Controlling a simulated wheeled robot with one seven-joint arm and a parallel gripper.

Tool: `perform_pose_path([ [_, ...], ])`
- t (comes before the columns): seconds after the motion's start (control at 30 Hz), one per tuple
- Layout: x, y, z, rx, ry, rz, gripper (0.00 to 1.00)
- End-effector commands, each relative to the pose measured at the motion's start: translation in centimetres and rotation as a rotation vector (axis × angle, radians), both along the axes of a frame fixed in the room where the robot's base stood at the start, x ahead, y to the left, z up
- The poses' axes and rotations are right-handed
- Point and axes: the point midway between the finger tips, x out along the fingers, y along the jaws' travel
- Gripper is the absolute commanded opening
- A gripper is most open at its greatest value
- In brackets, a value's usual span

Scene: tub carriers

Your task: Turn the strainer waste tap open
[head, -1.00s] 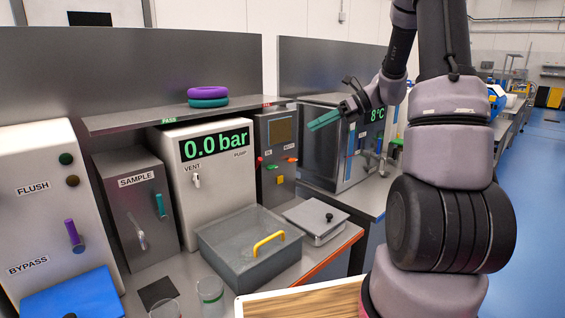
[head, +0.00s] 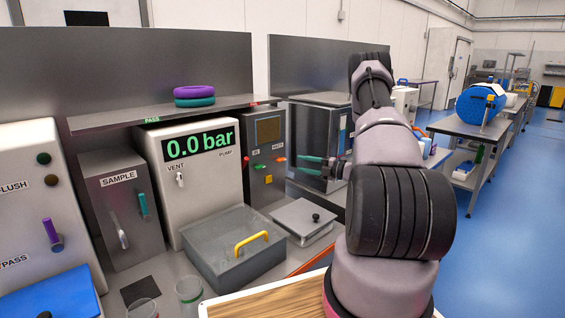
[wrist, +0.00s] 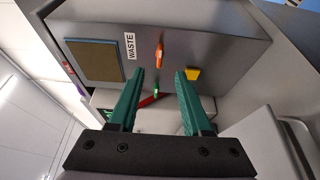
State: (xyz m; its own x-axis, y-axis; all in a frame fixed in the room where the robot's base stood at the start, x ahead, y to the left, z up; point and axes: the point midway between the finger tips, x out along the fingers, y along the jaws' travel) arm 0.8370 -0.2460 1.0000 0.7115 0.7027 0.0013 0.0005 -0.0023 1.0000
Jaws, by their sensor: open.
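The strainer waste tap has an orange handle (head: 280,160) on the front of a grey cabinet (head: 266,190), at the right under a small label. In the wrist view the orange handle (wrist: 159,54) is beside the WASTE label (wrist: 130,46), just beyond the fingertips and between their lines. In the head view the handle lies roughly crosswise. My gripper (head: 302,163) has teal fingers, open and empty, pointing at the cabinet from the right. It also shows in the wrist view (wrist: 159,75), with a gap between the fingertips and the handle.
A yellow knob (head: 268,179) sits below the orange handle, close to one finger in the wrist view. A green and red tap (head: 259,169) is to its left. A grey lidded tub (head: 232,250) with a yellow handle and a scale-like plate (head: 303,220) stand on the bench in front.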

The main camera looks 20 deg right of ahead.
Motion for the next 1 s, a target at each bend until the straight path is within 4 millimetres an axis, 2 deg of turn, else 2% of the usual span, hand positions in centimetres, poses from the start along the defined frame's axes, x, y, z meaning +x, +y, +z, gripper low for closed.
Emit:
perform_pose_path([
  [0.2,3.0,3.2,0.0,-0.003,-0.001,0.005,0.49],
  [0.4,5.1,5.2,0.0,-0.003,-0.001,0.004,0.49],
  [0.6,6.0,6.0,0.1,-0.002,-0.001,0.002,0.49],
  [0.83,6.0,6.1,0.1,-0.002,-0.001,0.002,0.49],
  [0.87,6.0,6.1,0.1,-0.002,-0.001,0.002,0.45],
  [0.9,6.0,6.1,0.1,-0.002,-0.001,0.002,0.3],
  [0.97,6.0,6.1,0.1,-0.002,-0.001,0.002,0.07],
  [1.0,6.0,6.1,0.1,-0.002,-0.001,0.002,0.0],
])
